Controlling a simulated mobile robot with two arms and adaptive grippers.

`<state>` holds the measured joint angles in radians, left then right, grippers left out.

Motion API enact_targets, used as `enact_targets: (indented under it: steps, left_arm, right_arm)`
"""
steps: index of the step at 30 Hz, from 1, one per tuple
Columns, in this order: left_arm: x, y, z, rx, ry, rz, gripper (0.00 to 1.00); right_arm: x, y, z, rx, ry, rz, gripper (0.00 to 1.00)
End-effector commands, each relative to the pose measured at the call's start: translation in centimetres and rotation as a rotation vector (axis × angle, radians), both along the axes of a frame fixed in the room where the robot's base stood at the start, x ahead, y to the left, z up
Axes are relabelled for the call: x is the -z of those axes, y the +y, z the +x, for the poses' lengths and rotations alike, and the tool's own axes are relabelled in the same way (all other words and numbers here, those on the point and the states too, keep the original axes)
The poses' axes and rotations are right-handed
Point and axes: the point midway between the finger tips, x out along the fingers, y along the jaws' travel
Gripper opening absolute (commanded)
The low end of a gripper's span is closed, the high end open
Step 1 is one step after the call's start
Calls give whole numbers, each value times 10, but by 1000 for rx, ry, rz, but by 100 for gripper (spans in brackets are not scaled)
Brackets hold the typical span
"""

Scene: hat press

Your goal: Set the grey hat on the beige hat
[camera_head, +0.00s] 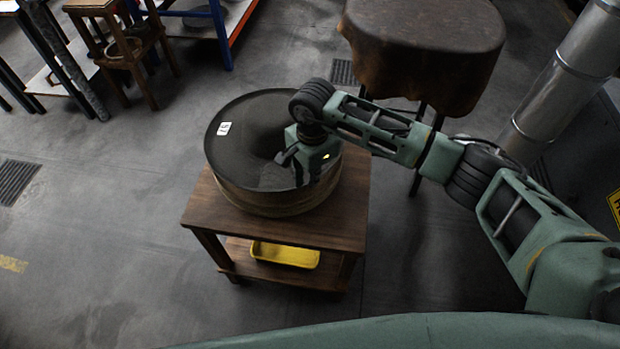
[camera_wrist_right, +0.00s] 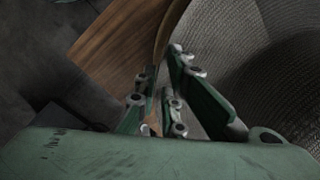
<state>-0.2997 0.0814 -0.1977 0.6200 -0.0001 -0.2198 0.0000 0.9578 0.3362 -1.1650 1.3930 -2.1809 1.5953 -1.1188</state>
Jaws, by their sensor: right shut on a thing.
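The grey hat (camera_head: 254,120), dark, round and wide with a small white tag, lies over a wooden stand in the head view. Its woven surface fills the right of the right wrist view (camera_wrist_right: 265,85). A brownish-beige curved side, likely the beige hat (camera_head: 258,203), shows below the grey rim. I cannot tell whether the two touch. My right gripper (camera_head: 298,172) is at the grey hat's near right edge, shut on its rim, and hides part of it. In the right wrist view the fingers (camera_wrist_right: 160,105) straddle the edge. My left gripper is not in view.
The wooden stand (camera_head: 350,215) has a yellow tray (camera_head: 285,254) on its lower shelf. A stool with a dark brown cover (camera_head: 425,45) stands behind at the right. A metal pipe (camera_head: 560,80) rises at the right.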

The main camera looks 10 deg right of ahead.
Motion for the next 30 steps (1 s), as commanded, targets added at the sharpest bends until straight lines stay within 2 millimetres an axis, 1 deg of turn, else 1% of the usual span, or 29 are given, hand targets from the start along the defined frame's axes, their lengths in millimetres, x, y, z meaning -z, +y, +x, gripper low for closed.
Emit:
enact_targets:
  steps: [3,5,12,25,26,30]
  left_arm:
    - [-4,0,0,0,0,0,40]
    - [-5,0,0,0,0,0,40]
    - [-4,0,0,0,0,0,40]
    - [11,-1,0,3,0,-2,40]
    - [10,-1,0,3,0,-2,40]
    - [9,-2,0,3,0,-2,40]
  right_arm:
    - [18,0,-1,1,4,0,0]
    - [23,0,-1,0,2,0,0]
    - [25,0,0,-1,0,0,0]
    - [37,0,0,-2,0,0,0]
    - [37,0,0,-1,1,0,9]
    - [36,0,0,-1,1,0,22]
